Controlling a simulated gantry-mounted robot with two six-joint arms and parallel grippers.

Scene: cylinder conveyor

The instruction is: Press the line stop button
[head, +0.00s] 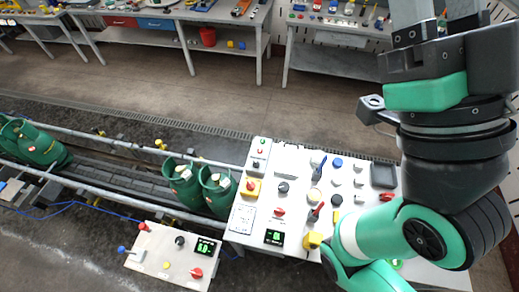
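A white control panel (293,160) stands at the end of the conveyor. On its left side is a yellow box with a red button (251,185). A small raised box (259,153) behind it carries small coloured buttons, one of them red. A red knob (279,211) sits in front. Labels are too small to read, so I cannot tell which control is the line stop. My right gripper (440,18) is at the top right, away from the panel. Its two fingers show a gap, but the tips are cut off. My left gripper is not in view.
Green gas cylinders (184,184) stand on the railed conveyor (115,168) to the left. A second control box (177,255) with a lever and red knobs stands in front. My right arm covers the panel's right part. Workbenches (325,60) line the back.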

